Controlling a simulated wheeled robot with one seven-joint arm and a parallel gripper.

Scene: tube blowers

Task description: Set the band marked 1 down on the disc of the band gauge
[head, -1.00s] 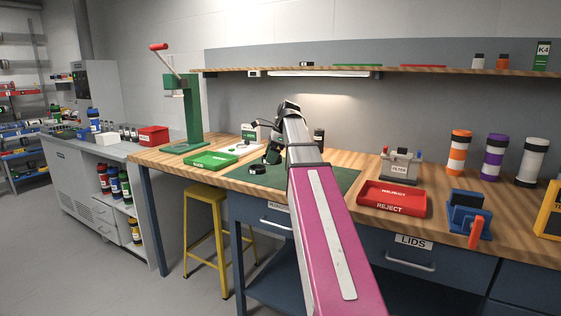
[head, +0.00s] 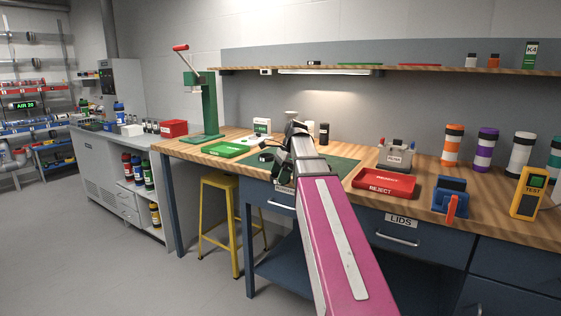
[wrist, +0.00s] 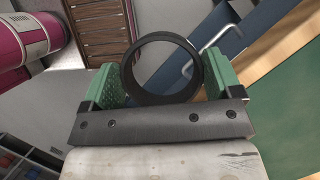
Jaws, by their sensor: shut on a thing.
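A black ring-shaped band (wrist: 196,62) stands between the green pads of my gripper (wrist: 164,80) in the wrist view. My gripper is shut on it, with its opening facing the camera; no number shows on it. In the head view my arm hides most of the gripper and the band. A small white device with a green label (head: 262,126) stands at the back of the bench, and a pale disc-like top (head: 291,113) shows behind my arm. I cannot tell which of these is the band gauge.
The green mat (head: 338,169) lies on the bench around my arm, with a small dark object (head: 266,156) on it. A green tray (head: 226,149) is left, a red REJECT tray (head: 385,184) right. A yellow stool (head: 220,186) stands in front.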

